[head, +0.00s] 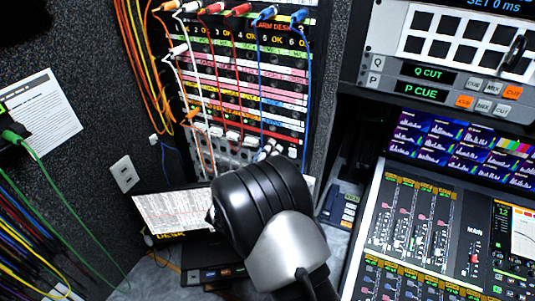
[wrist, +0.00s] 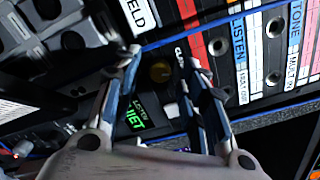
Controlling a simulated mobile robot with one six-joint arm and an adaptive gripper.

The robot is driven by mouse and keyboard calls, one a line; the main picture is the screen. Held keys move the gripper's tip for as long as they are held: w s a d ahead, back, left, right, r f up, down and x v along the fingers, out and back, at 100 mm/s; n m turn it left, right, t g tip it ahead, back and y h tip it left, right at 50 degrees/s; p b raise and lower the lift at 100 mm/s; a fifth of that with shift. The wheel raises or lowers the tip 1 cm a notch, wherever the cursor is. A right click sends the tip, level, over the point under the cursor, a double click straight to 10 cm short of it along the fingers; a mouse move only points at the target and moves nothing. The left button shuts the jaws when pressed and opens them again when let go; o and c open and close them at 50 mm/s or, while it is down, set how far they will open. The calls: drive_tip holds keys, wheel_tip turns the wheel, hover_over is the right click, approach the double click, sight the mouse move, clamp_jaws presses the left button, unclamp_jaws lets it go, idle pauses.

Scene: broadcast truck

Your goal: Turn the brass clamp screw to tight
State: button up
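The brass clamp screw (wrist: 161,72) shows in the wrist view as a small, dark yellow round knob on a black panel. A partly covered white label starting "CL" is beside it. My gripper (wrist: 160,60) is open, with one finger on each side of the screw in the picture. A gap shows between the screw and both fingers; I cannot tell how far the tips are from the panel. The screw's turn position is too dark to read. In the head view my own arm hides the screw and the gripper.
A lit green display (wrist: 138,117) and a white button (wrist: 171,110) are close to the fingers. A patch panel (head: 245,85) with hanging coloured cables stands behind my arm. A printed sheet (head: 172,210) is left of my arm, and a mixing console (head: 430,235) is at right.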

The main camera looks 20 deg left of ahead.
clamp_jaws()
idle(0.5)
drive_tip(key=shift+f+n+b, duration=0.1)
drive_tip(key=shift+n+b, duration=0.2)
